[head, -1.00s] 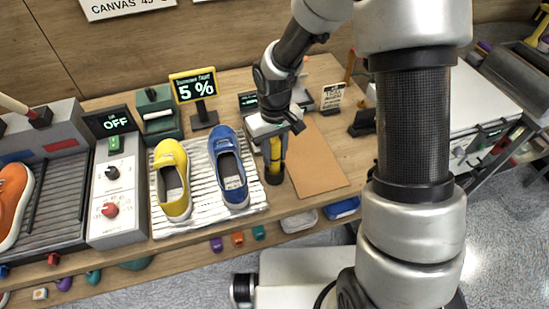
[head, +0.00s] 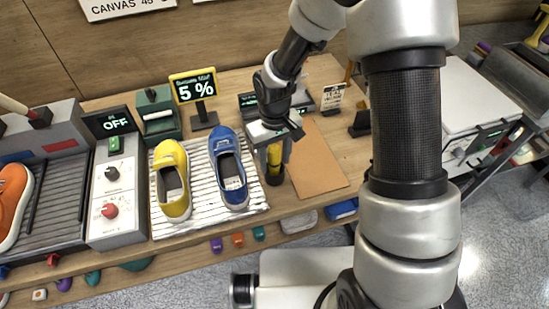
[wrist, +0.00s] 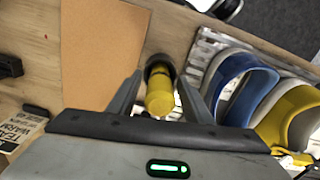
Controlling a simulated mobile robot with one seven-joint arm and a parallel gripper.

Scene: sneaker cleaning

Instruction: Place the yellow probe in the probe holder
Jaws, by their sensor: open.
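The yellow probe (head: 274,154) stands upright with its lower end inside the probe holder (head: 274,177), a dark round cup beside the blue shoe. In the wrist view the yellow probe (wrist: 160,98) points out of the dark holder (wrist: 158,64) toward the camera. My gripper (head: 275,159) is open, with one finger on each side of the probe. In the wrist view, gaps show between the probe and both fingers of my gripper (wrist: 160,78). The top of the probe is partly hidden by the gripper in the head view.
A blue shoe (head: 229,170) and a yellow shoe (head: 172,178) stand on a white ribbed mat (head: 204,217) left of the holder. A brown board (head: 318,165) lies to the right. A 5% display (head: 194,88) and a small sign (head: 332,97) stand behind.

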